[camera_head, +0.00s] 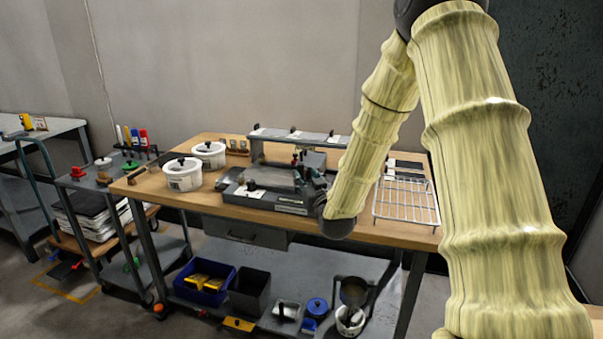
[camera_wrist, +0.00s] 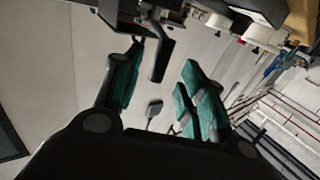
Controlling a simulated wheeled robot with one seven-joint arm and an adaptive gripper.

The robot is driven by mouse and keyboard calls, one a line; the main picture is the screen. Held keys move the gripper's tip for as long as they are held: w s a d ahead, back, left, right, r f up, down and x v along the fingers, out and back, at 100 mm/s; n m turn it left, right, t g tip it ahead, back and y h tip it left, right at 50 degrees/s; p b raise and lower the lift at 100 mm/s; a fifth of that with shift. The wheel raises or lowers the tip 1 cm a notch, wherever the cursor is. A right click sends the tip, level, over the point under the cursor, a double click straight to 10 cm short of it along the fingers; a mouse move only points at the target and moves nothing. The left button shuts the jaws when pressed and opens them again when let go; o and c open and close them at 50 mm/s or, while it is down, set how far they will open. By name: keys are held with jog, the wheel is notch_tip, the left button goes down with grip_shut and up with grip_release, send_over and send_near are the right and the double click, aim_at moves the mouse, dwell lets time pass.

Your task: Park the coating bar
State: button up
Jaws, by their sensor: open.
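A grey coating machine (camera_head: 268,192) sits in the middle of the wooden bench top. My gripper (camera_head: 312,186) is at its right end, small and partly hidden by my arm. In the wrist view my gripper (camera_wrist: 160,66) has its teal-padded fingers spread apart, with nothing clearly held between them. A dark angled part (camera_wrist: 161,58) shows near the fingertips; I cannot tell if it touches them. I cannot pick out the coating bar with certainty in either view; my arm hides part of the machine.
A raised grey shelf (camera_head: 300,137) stands behind the machine. White tubs (camera_head: 184,174) are at left on the wooden bench (camera_head: 150,187). A wire rack (camera_head: 407,202) lies at right. A cart (camera_head: 90,180) with pens stands left of the bench.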

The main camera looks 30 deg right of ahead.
aim_at(302, 174)
jog(key=shift+x, duration=2.95)
jog(key=shift+f, duration=0.1)
jog(key=shift+c, duration=0.5)
grip_shut()
